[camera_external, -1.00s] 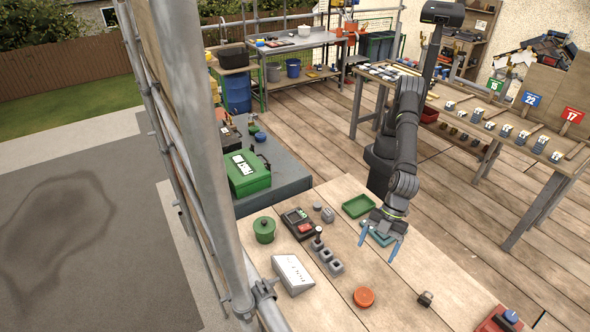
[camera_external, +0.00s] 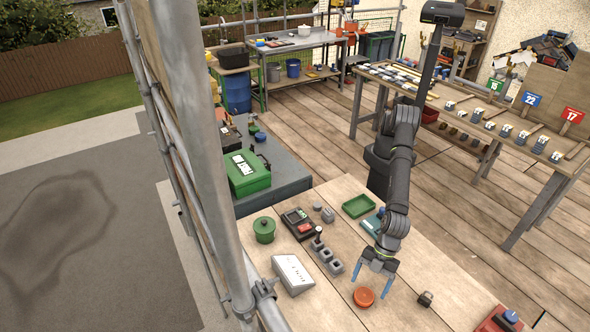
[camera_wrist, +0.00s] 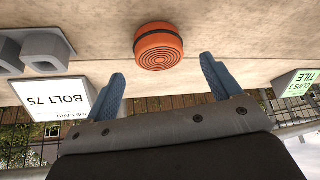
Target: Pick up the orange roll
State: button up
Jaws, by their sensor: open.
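The orange roll (camera_external: 364,297) lies flat on the wooden bench near its front edge in the external view. In the wrist view the orange roll (camera_wrist: 158,46) shows a ridged round face with a dark band around its side. My gripper (camera_external: 371,283) is open, with blue fingers pointing down close above the roll. In the wrist view my gripper (camera_wrist: 160,80) has its two fingers spread, and the roll is beyond the tips, roughly between them. Nothing is between the fingers, and I cannot tell the exact gap to the roll.
A white sloped box (camera_external: 292,274), grey blocks (camera_external: 328,259) and a green pot (camera_external: 264,230) stand left on the bench. A small dark object (camera_external: 425,299) sits right of the roll. A green tray (camera_external: 358,206) lies behind. A red item (camera_external: 497,320) is at the right.

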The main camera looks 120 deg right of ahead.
aim_at(365, 295)
jog(key=shift+x, duration=2.6)
jog(key=shift+c, duration=0.4)
jog(key=c, duration=1)
